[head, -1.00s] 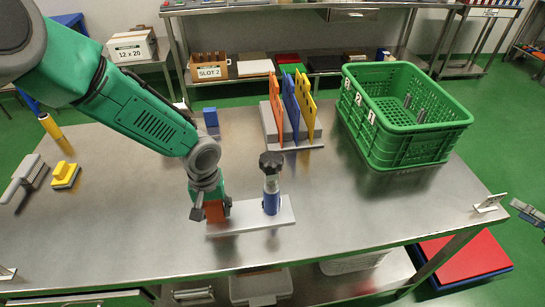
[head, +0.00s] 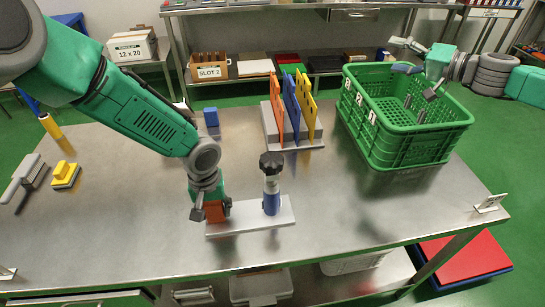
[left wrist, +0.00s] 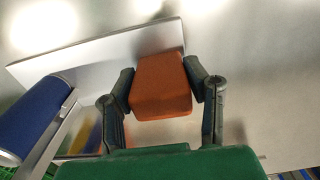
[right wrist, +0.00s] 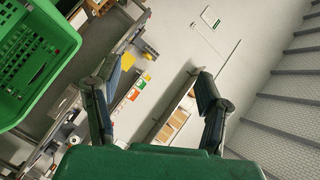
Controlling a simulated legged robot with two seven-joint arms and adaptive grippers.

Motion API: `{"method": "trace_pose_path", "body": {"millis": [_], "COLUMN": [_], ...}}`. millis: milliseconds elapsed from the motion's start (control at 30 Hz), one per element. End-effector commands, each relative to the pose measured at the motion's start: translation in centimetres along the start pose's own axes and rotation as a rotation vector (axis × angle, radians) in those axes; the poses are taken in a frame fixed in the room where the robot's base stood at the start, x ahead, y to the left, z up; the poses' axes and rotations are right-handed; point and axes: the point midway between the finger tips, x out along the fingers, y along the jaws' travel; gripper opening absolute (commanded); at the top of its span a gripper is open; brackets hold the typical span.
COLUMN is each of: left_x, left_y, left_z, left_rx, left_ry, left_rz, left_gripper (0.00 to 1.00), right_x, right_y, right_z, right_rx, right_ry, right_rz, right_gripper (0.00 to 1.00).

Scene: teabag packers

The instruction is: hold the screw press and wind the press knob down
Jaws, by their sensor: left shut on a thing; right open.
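The screw press stands near the front middle of the table, with a pale base plate (head: 250,222), a blue post (head: 271,202) and a black press knob (head: 271,162) on top. An orange block (left wrist: 160,85) sits at the left end of the plate. My left gripper (head: 212,211) is shut on the orange block, with one finger on each side in the left wrist view (left wrist: 160,82). The blue post also shows there (left wrist: 32,118); the knob does not. My right gripper (head: 413,68) is open and empty above the green crate, away from the press.
The green crate (head: 385,140) holds dark cylinders at the table's back right. A rack (head: 296,138) with orange, blue and yellow plates stands behind the press. The table right of the press is clear.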

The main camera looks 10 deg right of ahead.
Motion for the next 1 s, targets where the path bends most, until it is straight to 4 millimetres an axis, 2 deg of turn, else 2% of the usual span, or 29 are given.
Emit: {"method": "trace_pose_path", "body": {"millis": [33, 100, 167, 300, 500, 600, 700, 800, 1000], "left_x": [0.0, 0.0, 0.0, -0.1, -0.1, -0.1, -0.1, -0.1, -0.1], "left_y": [0.0, 0.1, 0.1, 0.1, 0.1, 0.2, 0.2, 0.2, 0.2], "left_z": [0.0, 0.0, 0.0, 0.0, 0.0, 0.0, 0.0, 0.0, 0.1], "left_rx": [0.000, 0.000, 0.000, 0.000, 0.000, 0.000, 0.000, 0.000, 0.001], "left_ry": [0.001, 0.001, 0.001, 0.001, 0.001, 0.001, 0.002, 0.002, 0.002], "left_rz": [0.000, 0.000, 0.000, 0.000, 0.000, 0.000, -0.001, -0.001, -0.001], "left_gripper": [0.00, 0.00, 0.00, 0.00, 0.00, 0.00, 0.00, 0.00, 0.00], "right_x": [1.6, 3.3, 4.7, 7.0, 8.2, 8.0, 7.6, 7.2, 7.0], "right_y": [0.3, 0.5, 0.5, 0.3, -0.9, -1.6, -2.2, -2.6, -3.3], "right_z": [2.2, 5.2, 8.1, 15.3, 24.2, 27.5, 29.9, 31.3, 32.8], "right_rx": [-0.059, -0.157, -0.247, -0.470, -0.755, -0.861, -0.934, -0.980, -1.015], "right_ry": [-0.074, -0.174, -0.261, -0.451, -0.609, -0.628, -0.619, -0.597, -0.571], "right_rz": [-0.021, -0.068, -0.123, -0.312, -0.684, -0.874, -1.035, -1.149, -1.243], "right_gripper": [0.64, 0.64, 0.64, 0.64, 0.64, 0.64, 0.64, 0.64, 0.64]}}
